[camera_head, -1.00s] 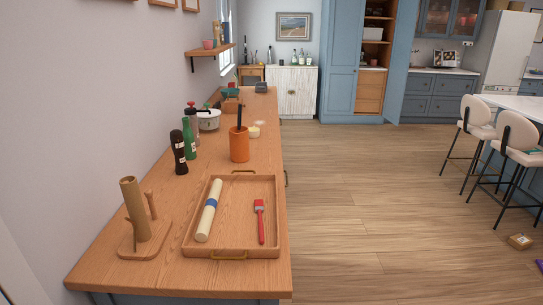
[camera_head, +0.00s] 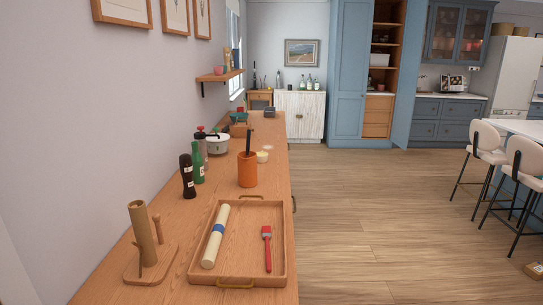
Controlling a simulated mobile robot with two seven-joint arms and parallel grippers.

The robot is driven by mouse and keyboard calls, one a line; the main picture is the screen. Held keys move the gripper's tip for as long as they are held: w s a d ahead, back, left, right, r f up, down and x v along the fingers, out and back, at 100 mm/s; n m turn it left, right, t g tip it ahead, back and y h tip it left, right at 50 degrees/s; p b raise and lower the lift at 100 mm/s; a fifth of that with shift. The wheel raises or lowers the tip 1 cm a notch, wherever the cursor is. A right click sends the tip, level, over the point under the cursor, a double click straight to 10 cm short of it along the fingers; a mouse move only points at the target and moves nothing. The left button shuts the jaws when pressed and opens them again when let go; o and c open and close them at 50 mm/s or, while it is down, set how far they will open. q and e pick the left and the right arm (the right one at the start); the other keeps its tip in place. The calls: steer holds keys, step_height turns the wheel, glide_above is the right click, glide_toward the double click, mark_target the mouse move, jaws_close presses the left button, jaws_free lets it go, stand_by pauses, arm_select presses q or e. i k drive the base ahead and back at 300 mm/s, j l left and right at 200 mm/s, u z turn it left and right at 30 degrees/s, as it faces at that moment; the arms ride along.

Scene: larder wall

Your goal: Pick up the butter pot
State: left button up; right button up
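A small, pale cream-yellow round pot (camera_head: 262,157), which looks like the butter pot, stands on the wooden counter (camera_head: 270,182). It is just behind and to the right of an orange crock (camera_head: 247,170) with a dark utensil in it. The crock stands close by and may cover part of its left side. It is too small to make out details. Neither of my grippers is in view.
A wooden tray (camera_head: 282,240) with a rolling pin (camera_head: 216,236) and red brush (camera_head: 267,247) lies in front. Left are a paper-roll stand (camera_head: 143,234), dark mill (camera_head: 187,176), green bottle (camera_head: 198,162) and white pot (camera_head: 217,145). Floor right of the counter is clear; stools (camera_head: 490,150) stand far right.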

mark_target(262, 157)
steer(key=z, duration=1.9)
steer(key=i+l, duration=0.1)
steer(key=i, duration=0.4)
steer(key=i+l, duration=0.1)
steer(key=i, duration=0.4)
steer(key=i+j+u, duration=0.1)
steer(key=i+u, duration=0.6)
steer(key=i+l+u, duration=0.1)
steer(key=i+u, duration=0.25)
steer(key=i+j+u, duration=0.1)
steer(key=i+u, duration=0.3)
steer(key=i, duration=0.2)
steer(key=i+u, duration=0.4)
steer(key=i, duration=1.6)
steer(key=i+l+u, duration=0.15)
steer(key=i, duration=0.4)
steer(key=i+l+u, duration=0.15)
steer(key=i, duration=0.35)
